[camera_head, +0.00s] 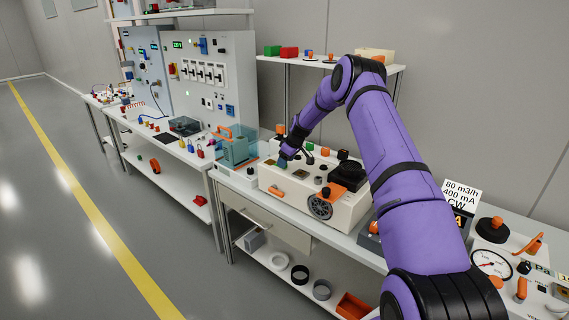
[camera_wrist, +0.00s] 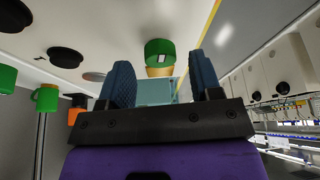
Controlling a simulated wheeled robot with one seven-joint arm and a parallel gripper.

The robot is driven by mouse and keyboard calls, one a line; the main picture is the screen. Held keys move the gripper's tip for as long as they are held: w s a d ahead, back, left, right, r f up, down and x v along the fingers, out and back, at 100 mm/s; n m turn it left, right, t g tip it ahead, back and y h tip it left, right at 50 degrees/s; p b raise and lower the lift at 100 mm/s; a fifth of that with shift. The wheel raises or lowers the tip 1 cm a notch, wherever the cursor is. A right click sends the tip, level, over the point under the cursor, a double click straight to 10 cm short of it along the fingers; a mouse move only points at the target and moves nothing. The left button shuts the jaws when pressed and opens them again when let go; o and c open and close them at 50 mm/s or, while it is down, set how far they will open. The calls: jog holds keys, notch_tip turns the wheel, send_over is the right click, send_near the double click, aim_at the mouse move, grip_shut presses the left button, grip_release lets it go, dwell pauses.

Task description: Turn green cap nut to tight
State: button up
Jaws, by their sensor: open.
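In the wrist view a round green cap (camera_wrist: 160,50), likely the green cap nut, has a pale mark on its face and sits on a brass-coloured base. It shows between and beyond the two blue fingers of my gripper (camera_wrist: 160,88). The fingers are apart, and I see no contact with the cap. In the head view my gripper (camera_head: 284,158) is low over the left part of a white panel box (camera_head: 300,196). That cap cannot be made out there, probably hidden by my gripper.
In the wrist view another green cap (camera_wrist: 46,97) and an orange part (camera_wrist: 77,104) stand at the left, near black round parts (camera_wrist: 65,57). In the head view the box carries a black block (camera_head: 349,176) and a handwheel (camera_head: 320,207). A teal-sided case (camera_head: 235,150) stands to the left.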

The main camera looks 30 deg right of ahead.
jog(key=shift+x, duration=0.75)
jog(key=shift+c, duration=0.4)
jog(key=c, duration=0.9)
jog(key=shift+o, duration=0.2)
jog(key=shift+m, duration=0.3)
